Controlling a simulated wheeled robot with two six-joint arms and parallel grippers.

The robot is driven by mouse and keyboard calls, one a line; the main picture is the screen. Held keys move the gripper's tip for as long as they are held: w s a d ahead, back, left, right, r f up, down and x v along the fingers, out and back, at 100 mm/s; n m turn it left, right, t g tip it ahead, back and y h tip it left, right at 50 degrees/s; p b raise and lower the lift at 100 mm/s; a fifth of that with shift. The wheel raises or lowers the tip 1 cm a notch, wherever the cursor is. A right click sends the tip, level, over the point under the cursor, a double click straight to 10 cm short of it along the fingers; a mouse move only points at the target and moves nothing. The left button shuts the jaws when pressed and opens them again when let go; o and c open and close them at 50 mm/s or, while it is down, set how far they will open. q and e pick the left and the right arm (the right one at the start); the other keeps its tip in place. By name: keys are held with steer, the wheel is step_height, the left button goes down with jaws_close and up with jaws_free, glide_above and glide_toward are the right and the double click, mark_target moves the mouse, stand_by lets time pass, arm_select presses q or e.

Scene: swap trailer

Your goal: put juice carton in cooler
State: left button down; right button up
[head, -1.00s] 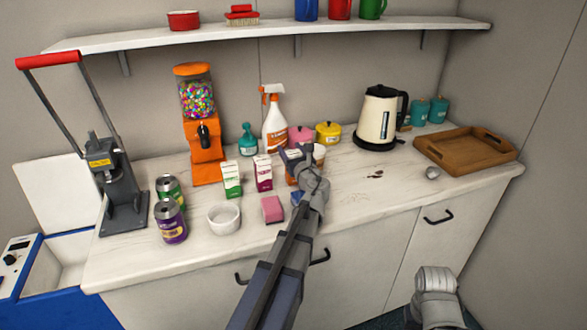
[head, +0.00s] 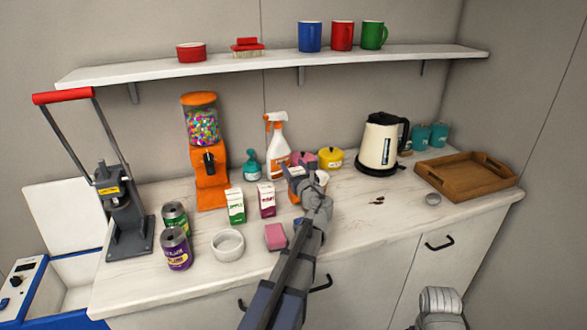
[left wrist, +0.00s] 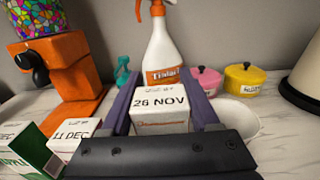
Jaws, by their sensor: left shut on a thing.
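My left gripper (head: 298,178) is over the counter and shut on a white carton (left wrist: 160,122) stamped "26 NOV". In the head view the gripper mostly hides this carton. In the left wrist view the carton sits between the two fingers. A green-and-white apple carton (head: 235,206) and a magenta-and-white carton (head: 267,200) stand to its left; the wrist view shows one stamped "11 DEC" (left wrist: 72,133). The blue cooler (head: 72,319) is at the bottom left with its pale lid (head: 66,215) raised.
An orange candy dispenser (head: 205,150) and spray bottle (head: 277,140) stand behind. The counter before the kettle (head: 380,145) is mostly clear.

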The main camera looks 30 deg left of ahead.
step_height(320, 180, up, 6)
steer(key=p, duration=0.5)
steer(key=shift+r, duration=0.2)
steer(key=shift+r, duration=0.1)
